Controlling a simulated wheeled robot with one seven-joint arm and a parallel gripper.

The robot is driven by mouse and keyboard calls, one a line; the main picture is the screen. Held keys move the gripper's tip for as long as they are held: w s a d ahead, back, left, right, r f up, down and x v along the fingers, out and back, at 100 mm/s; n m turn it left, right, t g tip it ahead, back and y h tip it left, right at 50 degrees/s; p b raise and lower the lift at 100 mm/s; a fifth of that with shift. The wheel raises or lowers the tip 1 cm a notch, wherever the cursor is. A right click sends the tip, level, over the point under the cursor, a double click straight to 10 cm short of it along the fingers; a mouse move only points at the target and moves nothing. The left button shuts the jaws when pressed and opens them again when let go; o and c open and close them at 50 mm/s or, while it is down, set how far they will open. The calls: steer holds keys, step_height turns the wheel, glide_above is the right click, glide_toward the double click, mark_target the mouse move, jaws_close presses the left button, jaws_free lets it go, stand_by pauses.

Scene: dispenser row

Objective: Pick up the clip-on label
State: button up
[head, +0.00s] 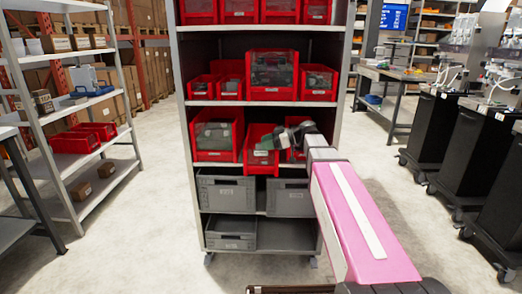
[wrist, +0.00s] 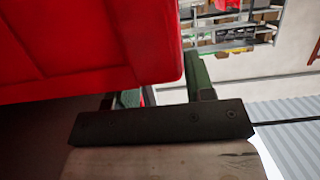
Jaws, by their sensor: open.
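Several small pale labels sit on the red bin fronts, including one label (head: 212,154) on the left bin of the middle shelf and another (head: 261,153) on the bin beside it. I cannot tell which one is the clip-on label. My gripper (head: 267,146) is at the front of the middle shelf's bins, close to the centre bin (head: 262,165). In the wrist view my gripper (wrist: 152,88) is open, with green fingers either side of a gap. No label shows clearly between them. A red bin wall (wrist: 90,45) fills the upper left and hides part of the left finger.
The shelf rack (head: 185,100) holds red bins above and grey crates (head: 228,193) below. A side shelf (head: 95,110) stands left, and black cabinets (head: 483,150) stand right. The floor (head: 130,225) between the racks is clear.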

steer(key=shift+x, duration=1.2)
steer(key=shift+c, duration=0.3)
jaws_close()
steer(key=shift+r, duration=0.1)
